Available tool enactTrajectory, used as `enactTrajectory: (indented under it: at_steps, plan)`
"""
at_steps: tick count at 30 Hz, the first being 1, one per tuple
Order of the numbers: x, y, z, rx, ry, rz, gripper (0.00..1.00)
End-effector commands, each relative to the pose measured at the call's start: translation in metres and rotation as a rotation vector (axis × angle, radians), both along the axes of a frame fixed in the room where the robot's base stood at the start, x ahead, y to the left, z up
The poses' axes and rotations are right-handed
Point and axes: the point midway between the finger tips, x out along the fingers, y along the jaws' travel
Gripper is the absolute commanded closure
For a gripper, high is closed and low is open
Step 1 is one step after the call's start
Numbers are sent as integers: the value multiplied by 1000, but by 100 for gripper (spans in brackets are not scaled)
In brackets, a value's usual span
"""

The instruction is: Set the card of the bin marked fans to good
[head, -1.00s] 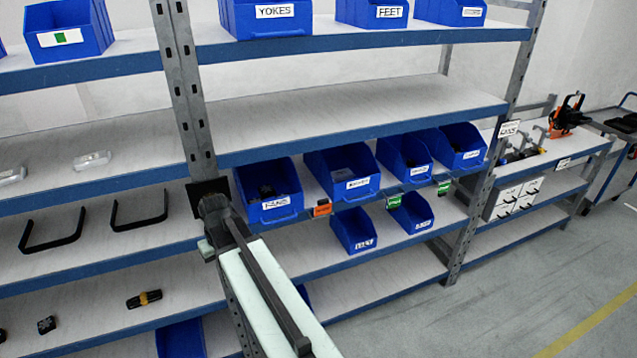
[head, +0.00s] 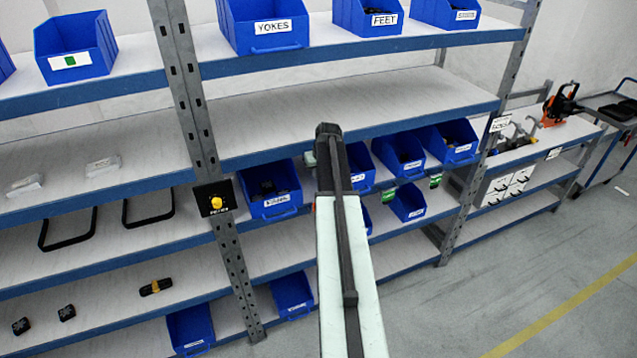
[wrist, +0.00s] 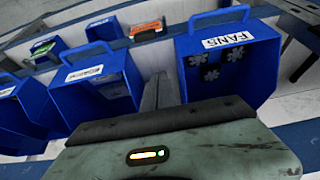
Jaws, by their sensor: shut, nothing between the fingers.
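The blue bin marked FANS (wrist: 226,58) is at the right in the wrist view, with dark fan-like parts inside. In the head view the same bin (head: 270,190) stands just left of my arm. An orange card (wrist: 147,28) sits on the shelf edge between this bin and its neighbour; its writing is unreadable. In the head view my arm hides nearly all of that card. My gripper (wrist: 160,85) is shut and empty, its grey fingers beside the FANS bin and apart from the card. The fingers are hidden in the head view.
A neighbouring blue bin (wrist: 98,82) is close to the left of my fingers. A green card (wrist: 43,47) lies farther left. A yellow knob (head: 216,202) is on the post left of the bins. The shelf above (head: 260,116) is bare.

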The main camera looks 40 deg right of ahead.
Motion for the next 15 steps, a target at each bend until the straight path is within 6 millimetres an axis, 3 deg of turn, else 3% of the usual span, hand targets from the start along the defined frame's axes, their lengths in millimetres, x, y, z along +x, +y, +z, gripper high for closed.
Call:
enactTrajectory:
  at_steps: [15]
  plan:
    - [39,-15,-99,0,1,2,100]
